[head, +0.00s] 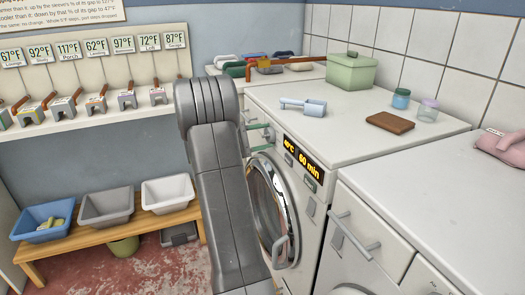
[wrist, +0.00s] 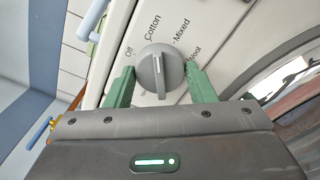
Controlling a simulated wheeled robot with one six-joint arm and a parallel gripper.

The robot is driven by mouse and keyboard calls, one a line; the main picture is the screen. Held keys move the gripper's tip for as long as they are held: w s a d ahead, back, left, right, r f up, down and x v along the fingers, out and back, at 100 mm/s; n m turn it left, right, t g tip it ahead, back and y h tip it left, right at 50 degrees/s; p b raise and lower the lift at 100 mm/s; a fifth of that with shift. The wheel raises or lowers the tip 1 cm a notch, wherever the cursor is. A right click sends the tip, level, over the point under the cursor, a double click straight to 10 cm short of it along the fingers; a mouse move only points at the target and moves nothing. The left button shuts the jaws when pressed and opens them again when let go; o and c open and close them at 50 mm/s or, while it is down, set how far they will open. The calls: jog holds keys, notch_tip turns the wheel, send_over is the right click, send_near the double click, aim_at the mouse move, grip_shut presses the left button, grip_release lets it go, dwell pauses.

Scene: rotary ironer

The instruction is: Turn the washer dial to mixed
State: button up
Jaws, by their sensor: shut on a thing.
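The washer (head: 313,207) stands right of my arm in the head view, with a lit display (head: 302,158) reading 40°C and 60 min. Its round grey dial (wrist: 160,72) is in the middle of the wrist view. Around it are the labels Off, Cotton, Mixed and Wool. The dial's white pointer mark points up in the picture, slightly left, toward Cotton and left of Mixed. My gripper (wrist: 159,88) has its green fingers on either side of the dial and is shut on it. In the head view my arm hides part of the washer's left side.
The round washer door (head: 270,207) is below the dial. On the machine tops are a blue-handled item (head: 303,105), a brown block (head: 390,122), two small jars and a green box (head: 351,71). Bins stand on a wooden bench (head: 120,232) at left.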

jog(key=m+b, duration=0.2)
jog(key=b, duration=0.1)
jog(key=m+b, duration=0.2)
jog(key=b, duration=0.1)
jog(key=shift+f, duration=0.3)
jog(key=shift+r+m+b, duration=0.15)
jog(key=shift+m+b, duration=0.95)
jog(key=shift+b, duration=0.05)
jog(key=shift+r+m, duration=0.1)
jog(key=shift+m, duration=0.2)
jog(key=o, duration=1)
jog(key=shift+c, duration=0.2)
jog(key=p+v, duration=0.2)
jog(key=v, duration=1.2)
jog(key=shift+w+d, duration=0.1)
jog(key=shift+d, duration=0.1)
